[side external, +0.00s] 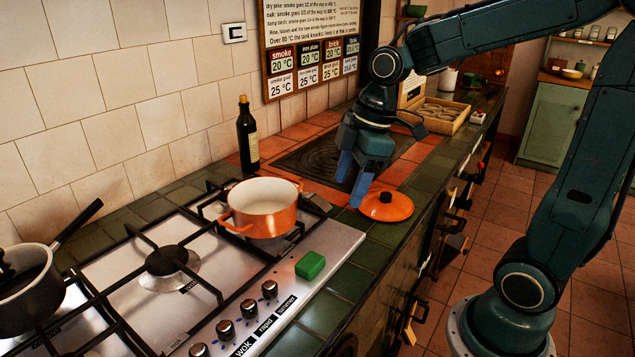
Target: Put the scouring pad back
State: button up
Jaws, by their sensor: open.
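A green block that looks like the scouring pad (310,265) lies on the steel hob's front right edge, near the knobs. My gripper (349,188) points down with its blue fingers apart and nothing visible between them. It is above and behind the pad, between the orange pot (262,222) and the orange lid (386,207). The gripper is apart from the pad. No holder for the pad can be made out in this view.
The orange pot stands on a burner left of the gripper. The lid lies on the tiled counter (360,262). A dark bottle (247,143) stands by the wall. A dark saucepan (28,290) is at far left. A wooden tray (437,117) stands at the back.

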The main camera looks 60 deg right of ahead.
jog(key=s+r+m+t+h, duration=0.1)
jog(key=s+r+m+t, duration=0.2)
jog(key=s+m, duration=0.7)
jog(key=s+a, duration=0.1)
jog(key=s, duration=0.2)
jog(key=shift+r+h, duration=0.35)
jog(key=shift+h, duration=0.05)
